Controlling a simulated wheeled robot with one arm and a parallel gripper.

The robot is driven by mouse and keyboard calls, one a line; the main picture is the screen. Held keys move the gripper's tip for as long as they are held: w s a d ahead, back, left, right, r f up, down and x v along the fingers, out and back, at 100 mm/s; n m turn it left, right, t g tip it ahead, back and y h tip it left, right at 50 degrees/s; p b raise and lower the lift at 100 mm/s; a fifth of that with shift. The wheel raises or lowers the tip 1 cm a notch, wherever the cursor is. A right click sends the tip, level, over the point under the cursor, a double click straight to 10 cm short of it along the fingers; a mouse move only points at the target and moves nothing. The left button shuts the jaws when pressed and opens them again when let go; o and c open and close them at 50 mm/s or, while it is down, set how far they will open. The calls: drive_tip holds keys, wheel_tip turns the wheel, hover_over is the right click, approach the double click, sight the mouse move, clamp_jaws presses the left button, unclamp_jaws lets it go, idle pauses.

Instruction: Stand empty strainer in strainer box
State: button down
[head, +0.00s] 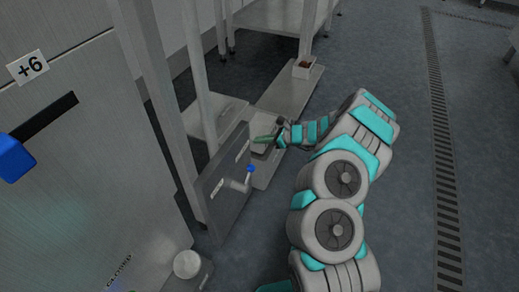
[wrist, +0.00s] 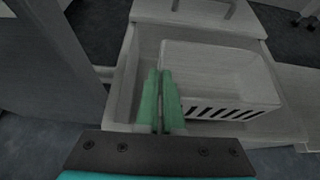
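My gripper (wrist: 163,75) has green fingers that lie close together, with nothing visible between them. In the head view my gripper (head: 264,139) is at the end of my arm, over the open tray area behind an upright metal panel. A pale box with a row of dark slots along its near side (wrist: 215,78) sits inside a larger grey bin (wrist: 125,95). It looks empty. I cannot tell whether it is the strainer or the strainer box. My fingertips overlap its left part in the wrist view; contact cannot be told.
The metal panel (head: 222,192) has a lever with a blue knob (head: 249,169). A small box with dark contents (head: 302,69) stands on a low shelf (head: 290,92). A white round container (head: 187,264) is at lower left.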

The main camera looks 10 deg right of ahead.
sight(260, 150)
drive_tip(key=shift+f+b, duration=0.35)
drive_tip(key=shift+f, duration=1.85)
drive_tip(key=shift+f+b, duration=0.55)
drive_tip(key=shift+f, duration=0.15)
drive_tip(key=c, duration=1.1)
unclamp_jaws()
drive_tip(key=shift+s+f, duration=0.15)
drive_tip(key=shift+f, duration=0.1)
drive_tip(key=shift+o, duration=0.2)
drive_tip(key=shift+r+p, duration=0.3)
drive_tip(key=r+p+v, duration=0.1)
drive_tip(key=p+v, duration=0.1)
drive_tip(key=v, duration=1)
